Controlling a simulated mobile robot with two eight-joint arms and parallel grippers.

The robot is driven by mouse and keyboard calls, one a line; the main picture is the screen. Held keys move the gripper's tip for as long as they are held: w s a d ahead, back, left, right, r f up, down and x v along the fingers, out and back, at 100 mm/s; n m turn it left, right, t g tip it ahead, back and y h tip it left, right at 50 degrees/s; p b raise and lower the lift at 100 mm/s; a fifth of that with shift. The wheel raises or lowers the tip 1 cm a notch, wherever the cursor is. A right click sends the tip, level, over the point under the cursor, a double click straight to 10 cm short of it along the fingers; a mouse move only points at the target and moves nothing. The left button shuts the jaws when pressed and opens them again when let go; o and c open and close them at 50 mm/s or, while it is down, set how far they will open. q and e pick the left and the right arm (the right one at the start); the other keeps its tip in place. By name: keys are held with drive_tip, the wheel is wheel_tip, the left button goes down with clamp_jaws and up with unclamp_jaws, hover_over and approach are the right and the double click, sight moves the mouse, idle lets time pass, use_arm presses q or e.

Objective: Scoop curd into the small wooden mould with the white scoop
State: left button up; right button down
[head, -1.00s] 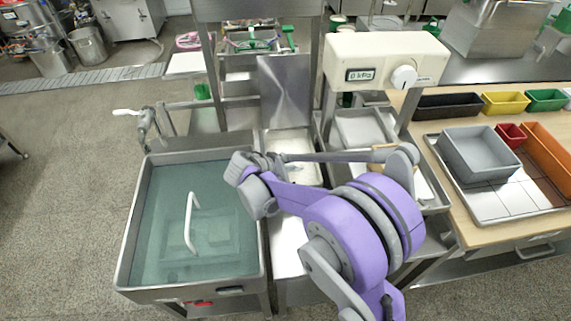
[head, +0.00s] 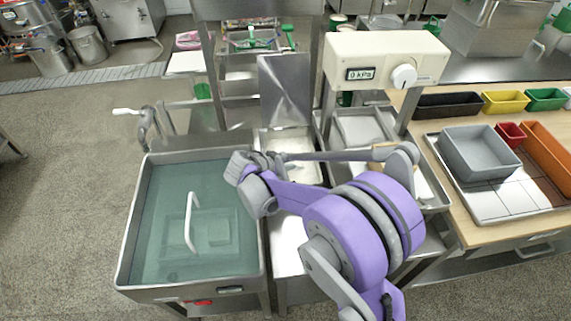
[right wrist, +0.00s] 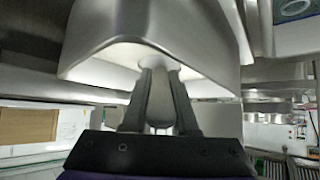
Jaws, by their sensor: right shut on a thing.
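My right gripper (right wrist: 160,78) is shut on the grey handle of the scoop (right wrist: 150,38), whose pale bowl fills the top middle of the right wrist view. In the head view my bent right arm hides most of the area around this gripper, and the scoop cannot be made out there. A tan wooden piece (head: 380,152), perhaps the small mould, shows partly behind my arm under the press. No curd can be clearly told; a pale surface shows in the steel trough (head: 289,140) behind my arm. My left gripper is not in view.
A steel vat (head: 127,255) of greenish liquid with a white handle (head: 190,222) stands at left. The press head (head: 385,60) with its gauge overhangs the tray. A table at right holds a grey bin (head: 478,152) and several coloured trays. The floor at left is open.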

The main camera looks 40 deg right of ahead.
drive_tip(key=shift+r, duration=0.15)
drive_tip(key=shift+r+p, duration=2.65)
drive_tip(key=shift+r, duration=0.95)
wheel_tip(320, 180, up, 5)
drive_tip(key=p, duration=0.3)
